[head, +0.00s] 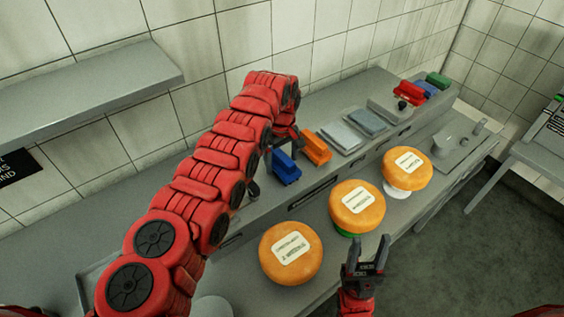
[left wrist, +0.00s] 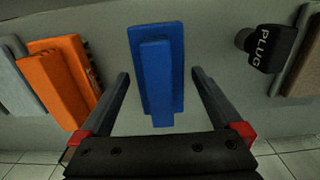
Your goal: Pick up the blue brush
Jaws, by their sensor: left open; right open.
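The blue brush (head: 285,168) lies on the raised back ledge of the counter, beside the orange brush. In the left wrist view the blue brush (left wrist: 160,70) is upright in the picture, between the two fingers. My left gripper (left wrist: 158,76) is open around its lower part, with a gap on both sides; I see no contact. In the head view the left arm reaches over from the left, and its bent wrist partly hides the gripper. My right gripper (head: 367,242) is open and empty, in front of the cheese wheels.
The orange brush (head: 316,147) is close by; a black PLUG tag (left wrist: 272,48) is on the other side. Grey blocks (head: 340,137), a red item (head: 409,92) and a green one (head: 437,79) stand farther along the ledge. Cheese wheels (head: 291,252) line the counter. A shelf (head: 90,95) hangs left.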

